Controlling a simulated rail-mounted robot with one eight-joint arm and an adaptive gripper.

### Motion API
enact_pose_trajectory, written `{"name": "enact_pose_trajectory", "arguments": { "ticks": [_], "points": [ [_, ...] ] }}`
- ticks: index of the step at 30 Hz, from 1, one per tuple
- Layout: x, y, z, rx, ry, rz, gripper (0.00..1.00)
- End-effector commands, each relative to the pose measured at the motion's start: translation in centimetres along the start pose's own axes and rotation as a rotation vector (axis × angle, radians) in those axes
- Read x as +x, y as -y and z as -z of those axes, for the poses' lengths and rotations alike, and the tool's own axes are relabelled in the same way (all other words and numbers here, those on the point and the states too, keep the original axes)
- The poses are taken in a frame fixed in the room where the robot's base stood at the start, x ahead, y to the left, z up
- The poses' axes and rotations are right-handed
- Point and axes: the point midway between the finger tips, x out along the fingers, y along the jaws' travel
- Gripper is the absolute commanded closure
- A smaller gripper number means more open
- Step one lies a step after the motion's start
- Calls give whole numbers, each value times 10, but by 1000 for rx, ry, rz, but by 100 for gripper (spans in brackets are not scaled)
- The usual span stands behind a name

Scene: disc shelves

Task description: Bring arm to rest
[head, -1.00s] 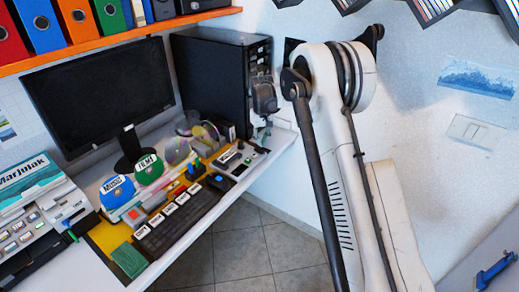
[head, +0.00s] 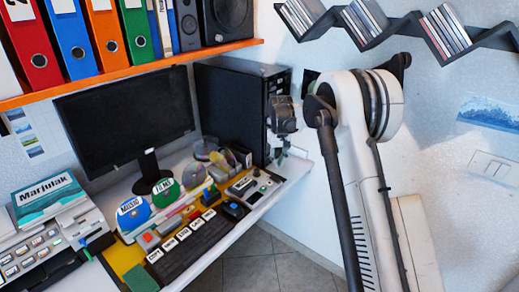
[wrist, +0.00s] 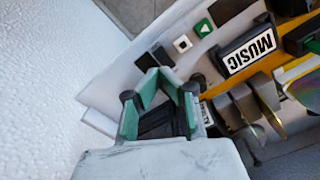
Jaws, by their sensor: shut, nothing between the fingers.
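My arm (head: 385,190) stands raised on the right of the head view, with a white upper link and a dark tube beside it. My gripper (head: 279,156) hangs at the far side of it, in front of the black computer tower (head: 232,105) and above the desk's right end. In the wrist view my gripper (wrist: 160,78) shows green and dark fingers, shut and empty. It is over the desk edge, near a black "MUSIC" label block (wrist: 248,52). Whether it touches anything there is hard to tell.
The desk holds a monitor (head: 125,115), a keyboard (head: 190,245), discs (head: 215,158) and a white device (head: 50,235). An orange shelf (head: 130,75) with binders is above. A dark zigzag disc shelf (head: 400,30) hangs at upper right. Floor tiles (head: 250,272) are clear.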

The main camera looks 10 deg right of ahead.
Motion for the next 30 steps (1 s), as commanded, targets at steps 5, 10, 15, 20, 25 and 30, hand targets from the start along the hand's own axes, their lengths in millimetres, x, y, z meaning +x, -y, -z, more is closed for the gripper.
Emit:
{"name": "enact_pose_trajectory", "arguments": {
  "ticks": [5,10,15,20,25,30],
  "points": [
    [-19,2,-9,6,-16,-4,100],
    [-64,7,-32,21,-60,-13,100],
    [-108,14,-64,40,-111,-22,100],
    [-144,22,-98,56,-159,-31,100],
    [-176,31,-137,75,-209,-38,100],
    [-202,40,-178,93,-261,-46,100]
  ]
}}
